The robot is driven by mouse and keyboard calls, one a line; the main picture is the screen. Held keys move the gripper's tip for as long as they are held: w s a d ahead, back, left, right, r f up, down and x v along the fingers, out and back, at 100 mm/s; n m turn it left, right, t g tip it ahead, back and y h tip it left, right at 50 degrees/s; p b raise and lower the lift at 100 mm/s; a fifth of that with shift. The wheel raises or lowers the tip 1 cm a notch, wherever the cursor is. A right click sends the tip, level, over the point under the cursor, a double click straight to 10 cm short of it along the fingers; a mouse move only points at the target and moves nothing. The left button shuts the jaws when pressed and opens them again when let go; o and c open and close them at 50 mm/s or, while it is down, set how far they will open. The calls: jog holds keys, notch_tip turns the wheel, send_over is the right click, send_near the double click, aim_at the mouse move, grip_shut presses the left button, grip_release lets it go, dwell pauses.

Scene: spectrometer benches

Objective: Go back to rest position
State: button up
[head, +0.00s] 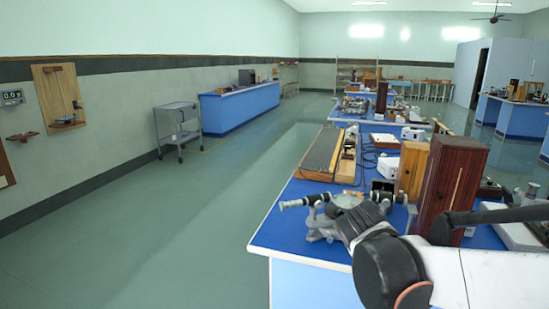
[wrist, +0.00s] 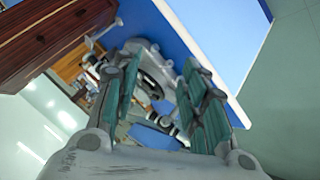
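My gripper (wrist: 160,62) is open in the wrist view, with its two teal-padded fingers apart and nothing held between them. Beyond the fingers is a grey spectrometer (wrist: 152,68) on the blue bench top (wrist: 186,30). In the head view the grey spectrometer (head: 318,222) stands near the front end of the blue bench (head: 272,232). My arm reaches in from the lower right and covers part of it. I cannot make out the fingers clearly in the head view.
A tall dark wooden box (head: 452,180) stands on the bench close to my arm. A lighter wooden box (head: 411,170) and a long wooden case (head: 322,153) are behind. A metal cart (head: 178,122) stands by the left wall. The green floor left of the bench is clear.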

jog(key=s+a+m+y, duration=0.2)
jog(key=s+a+y, duration=0.1)
jog(key=s, duration=1.7)
jog(key=shift+a+f+m+y, duration=0.15)
jog(key=shift+f+m+y, duration=0.3)
jog(key=shift+y, duration=0.45)
jog(key=shift+o, duration=0.2)
jog(key=shift+s, duration=0.1)
